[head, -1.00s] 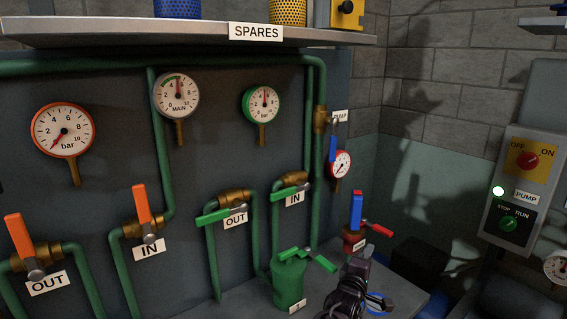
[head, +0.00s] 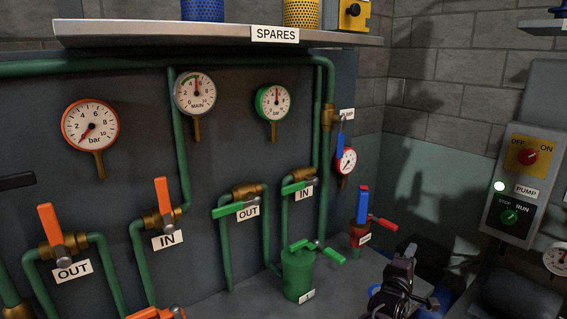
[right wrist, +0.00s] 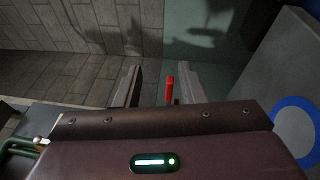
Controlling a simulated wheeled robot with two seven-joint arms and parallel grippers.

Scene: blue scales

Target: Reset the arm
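My right gripper (head: 404,262) is in the lower right of the head view, above the bench and right of the green canister (head: 297,275). In the right wrist view my right gripper (right wrist: 152,84) has its two fingers apart with a clear gap and nothing held. A red lever (right wrist: 170,88) shows beyond the gap, near the right finger; I cannot tell its distance.
A red-and-blue valve (head: 361,215) with a red lever (head: 383,222) stands left of my right gripper. The pump switch box (head: 517,190) is on the right. Gauges and valves line the panel below the spares shelf (head: 190,33).

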